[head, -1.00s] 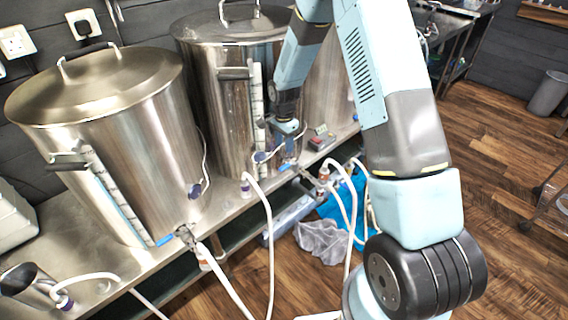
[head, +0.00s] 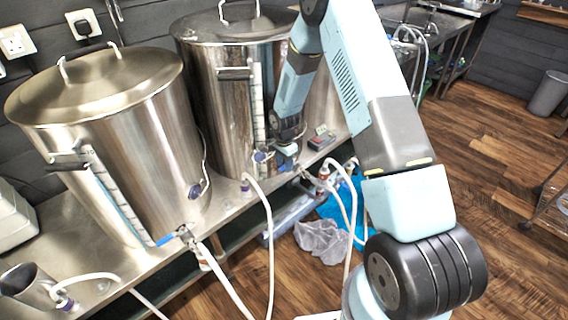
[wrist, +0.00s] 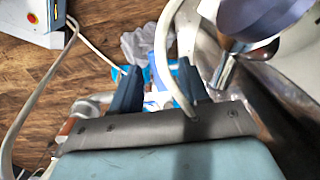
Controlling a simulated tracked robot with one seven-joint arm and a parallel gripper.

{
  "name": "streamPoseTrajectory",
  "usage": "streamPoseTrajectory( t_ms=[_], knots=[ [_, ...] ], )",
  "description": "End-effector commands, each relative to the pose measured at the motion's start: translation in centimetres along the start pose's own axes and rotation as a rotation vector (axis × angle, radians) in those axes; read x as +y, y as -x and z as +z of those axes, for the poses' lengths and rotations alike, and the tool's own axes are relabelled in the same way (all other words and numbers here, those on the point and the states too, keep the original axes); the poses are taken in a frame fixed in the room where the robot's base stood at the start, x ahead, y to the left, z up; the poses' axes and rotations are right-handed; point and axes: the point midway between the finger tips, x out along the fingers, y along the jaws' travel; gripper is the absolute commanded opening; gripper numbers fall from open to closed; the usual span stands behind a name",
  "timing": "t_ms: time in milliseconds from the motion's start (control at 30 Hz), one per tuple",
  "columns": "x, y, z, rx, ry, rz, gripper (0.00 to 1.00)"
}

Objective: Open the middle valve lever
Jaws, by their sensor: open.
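The middle steel pot (head: 215,90) stands on the metal bench, with a round dial (head: 261,157) low on its front. My gripper (head: 287,150) is low at the pot's right front, close to the valve area. A small blue piece shows just under it, but I cannot tell lever from fingertip there. In the wrist view my gripper (wrist: 158,90) has its two dark blue fingers spread apart. A white hose passes by the right finger, and blue and white shapes show between the fingers. I cannot make out a lever held between them.
The left pot (head: 110,130) has its own blue lever (head: 165,239) at its base. White hoses (head: 268,240) hang off the bench front. A grey cloth (head: 322,240) and blue sheet lie below. The wooden floor at right is mostly clear.

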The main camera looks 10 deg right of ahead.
Motion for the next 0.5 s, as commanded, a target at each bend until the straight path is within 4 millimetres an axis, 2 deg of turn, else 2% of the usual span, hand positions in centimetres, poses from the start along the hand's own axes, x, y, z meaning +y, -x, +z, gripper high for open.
streamPoseTrajectory(
  t_ms=[67, 500],
  knots=[
    [0.00, 0.01, 0.00, 0.000, 0.000, 0.000, 0.43],
    [-0.01, 0.03, 0.00, 0.000, 0.000, 0.000, 0.01]
  ],
)
